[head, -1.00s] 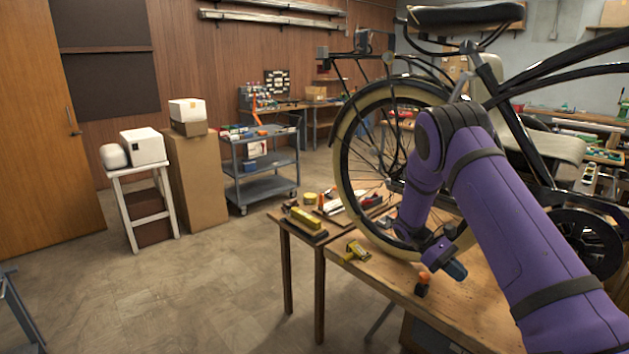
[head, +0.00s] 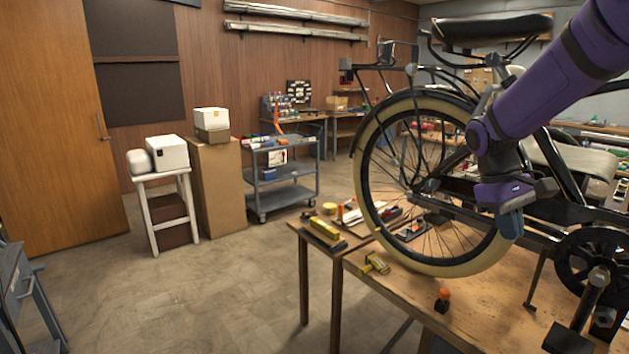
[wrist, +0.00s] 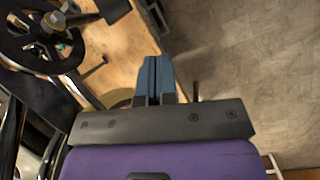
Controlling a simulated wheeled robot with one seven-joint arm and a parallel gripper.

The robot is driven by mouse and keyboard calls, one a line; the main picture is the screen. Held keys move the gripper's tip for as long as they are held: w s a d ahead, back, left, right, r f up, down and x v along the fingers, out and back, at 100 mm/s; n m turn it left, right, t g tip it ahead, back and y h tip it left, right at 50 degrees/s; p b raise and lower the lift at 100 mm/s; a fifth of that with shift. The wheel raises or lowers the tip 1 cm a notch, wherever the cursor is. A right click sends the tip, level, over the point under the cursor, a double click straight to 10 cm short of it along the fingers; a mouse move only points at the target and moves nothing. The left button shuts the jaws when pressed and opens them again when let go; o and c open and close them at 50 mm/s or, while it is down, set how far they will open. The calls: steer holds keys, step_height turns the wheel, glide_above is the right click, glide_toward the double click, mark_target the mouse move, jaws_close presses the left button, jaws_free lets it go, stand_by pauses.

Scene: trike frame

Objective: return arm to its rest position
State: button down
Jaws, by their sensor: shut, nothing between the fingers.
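My purple arm reaches in from the upper right of the head view. My gripper (head: 510,224) hangs in front of the trike's wheel and frame, above the workbench, with its blue fingers pointing down. In the wrist view the blue fingers of my gripper (wrist: 155,75) are together with nothing between them. The trike frame (head: 560,205) stands behind my gripper, and its spoked wheel (head: 366,200) with a cream tyre is to the left. My arm hides part of the frame.
The wooden workbench (head: 475,310) holds an orange-topped item (head: 442,300) and a yellow tool (head: 375,264). The trike's crank (head: 597,280) is to the right of my gripper. A grey cart (head: 285,200) stands behind. The floor (head: 190,295) at left is open.

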steer(key=s+a+r+m+t+y, duration=0.1)
steer(key=s+a+r+t, duration=0.1)
steer(key=s, duration=0.5)
steer(key=s+a+r+m+t+y, duration=0.1)
steer(key=s+a+r+t, duration=0.1)
steer(key=s+r+t, duration=0.2)
steer(key=s+a+r+m+t+y, duration=0.1)
steer(key=s+a+r+t, duration=0.1)
steer(key=s, duration=0.8)
steer(key=shift+s+a+r+t, duration=0.2)
steer(key=shift+a+r+t, duration=0.05)
steer(key=shift+r+t, duration=0.15)
